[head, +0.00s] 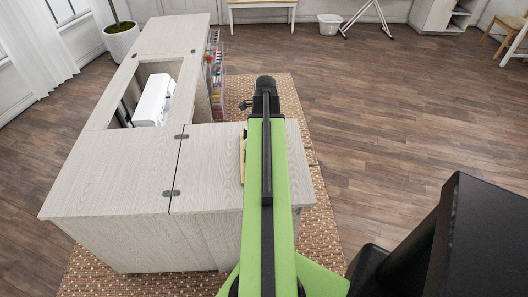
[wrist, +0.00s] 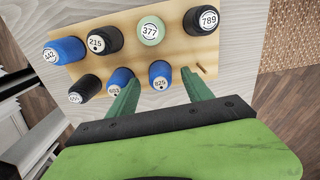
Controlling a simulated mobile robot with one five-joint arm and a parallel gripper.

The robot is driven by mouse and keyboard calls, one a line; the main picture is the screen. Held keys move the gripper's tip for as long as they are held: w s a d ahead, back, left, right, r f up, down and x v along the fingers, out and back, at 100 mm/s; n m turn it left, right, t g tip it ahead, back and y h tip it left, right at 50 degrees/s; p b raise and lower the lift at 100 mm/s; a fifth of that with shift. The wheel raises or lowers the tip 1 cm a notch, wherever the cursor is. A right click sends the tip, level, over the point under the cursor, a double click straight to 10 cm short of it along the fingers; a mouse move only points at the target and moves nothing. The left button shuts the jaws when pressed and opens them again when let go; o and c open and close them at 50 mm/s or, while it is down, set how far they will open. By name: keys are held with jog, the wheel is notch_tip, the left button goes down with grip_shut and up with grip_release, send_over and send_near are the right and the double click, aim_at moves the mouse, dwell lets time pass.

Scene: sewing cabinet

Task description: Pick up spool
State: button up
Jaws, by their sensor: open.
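A wooden spool board (wrist: 192,56) carries two rows of thread spools with numbered tops. In the wrist view the far row has a blue spool (wrist: 65,51), a black spool marked 215 (wrist: 105,40), a pale green one marked 377 (wrist: 150,31) and a black one marked 789 (wrist: 201,20). The near row has a dark spool (wrist: 85,86), a blue one marked 603 (wrist: 121,77) and a blue one marked 825 (wrist: 160,74). My gripper (wrist: 160,78) is open, its green fingers on either side of the 825 spool in the picture. I cannot tell their height or whether they touch.
A small peg (wrist: 201,70) stands bare at the board's near right. The pale wood sewing cabinet (head: 110,165) holds a white sewing machine (head: 154,100) in its opening. The board's edge (head: 242,158) shows beside my arm in the head view. Wooden floor (head: 400,110) is clear on the right.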

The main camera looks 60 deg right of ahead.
jog(key=shift+f, duration=0.4)
grip_shut()
jog(key=r+p, duration=0.1)
jog(key=p, duration=0.1)
jog(key=r+p, duration=0.1)
jog(key=r, duration=0.1)
jog(key=r+p, duration=0.2)
jog(key=shift+s+d+r+p, duration=0.2)
jog(key=shift+s+d+p, duration=0.1)
jog(key=shift+s+d, duration=0.05)
jog(key=s+d+r+p, duration=0.5)
jog(key=s+d, duration=0.1)
jog(key=s, duration=0.2)
jog(key=shift+s+d+r+p, duration=0.2)
jog(key=shift+d+r+p, duration=0.05)
jog(key=shift+r+p, duration=0.05)
